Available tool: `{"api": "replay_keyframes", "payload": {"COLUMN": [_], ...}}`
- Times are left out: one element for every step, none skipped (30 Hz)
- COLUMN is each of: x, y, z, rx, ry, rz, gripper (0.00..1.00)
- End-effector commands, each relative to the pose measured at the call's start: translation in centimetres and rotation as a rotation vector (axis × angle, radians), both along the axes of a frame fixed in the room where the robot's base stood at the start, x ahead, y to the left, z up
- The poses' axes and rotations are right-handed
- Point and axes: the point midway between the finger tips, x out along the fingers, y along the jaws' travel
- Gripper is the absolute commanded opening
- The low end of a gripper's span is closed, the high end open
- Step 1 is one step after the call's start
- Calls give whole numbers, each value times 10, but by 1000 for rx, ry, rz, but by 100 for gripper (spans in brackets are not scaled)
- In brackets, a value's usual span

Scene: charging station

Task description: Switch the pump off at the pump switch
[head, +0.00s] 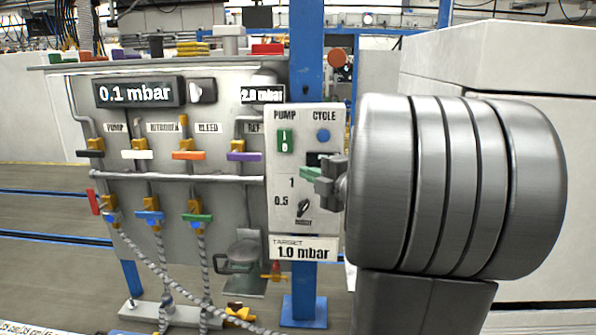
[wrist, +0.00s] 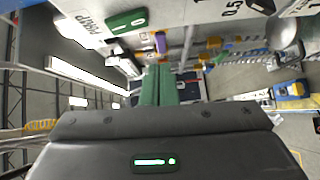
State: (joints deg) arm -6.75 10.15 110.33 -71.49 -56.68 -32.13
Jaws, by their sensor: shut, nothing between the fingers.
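The pump switch (head: 285,141) is a green rocker marked I and 0, under the word PUMP on a pale control box (head: 280,215). In the wrist view the pump switch (wrist: 126,21) is at the upper left, beyond my fingers. I cannot tell which half is pressed in. My gripper (head: 306,173) has green fingertips and is below and to the right of the switch in the head view, apart from it. In the wrist view my gripper (wrist: 158,85) is shut and empty. My wrist and gripper hide the right part of the box.
A blue CYCLE button (head: 323,135) is right of the switch. A black knob (head: 303,208) is low on the box, above a TARGET 1.0 mbar label (head: 303,248). A panel with coloured valves (head: 188,155) and a 0.1 mbar display (head: 137,92) is at left.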

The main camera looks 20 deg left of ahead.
Motion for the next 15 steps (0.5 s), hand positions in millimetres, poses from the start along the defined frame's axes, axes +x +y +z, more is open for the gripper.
{"api": "replay_keyframes", "payload": {"x": [-4, -5, -7, -9, -10, -12, -13, -13, -14, -15, -15, -15, -15, -15, -15], "y": [-7, -11, -14, -16, -18, -21, -22, -23, -24, -25, -25, -25, -25, -25, -25], "z": [-2, -2, -3, -3, -3, -3, -3, -3, -3, -3, -3, -3, -3, -3, -3], "rx": [-1, 0, 0, -1, -2, -2, -1, -1, -1, -1, -1, -1, -1, -1, -1], "ry": [0, 0, 0, 0, 0, 0, 0, 0, 0, 0, 1, 1, 1, 1, 1], "rz": [-4, -3, -3, -3, -2, -2, -1, -1, -1, -1, 0, 0, 0, 0, 0], "gripper": [0, 0, 0, 0, 0, 0, 0, 0, 0, 0, 0, 0, 0, 0, 0]}}
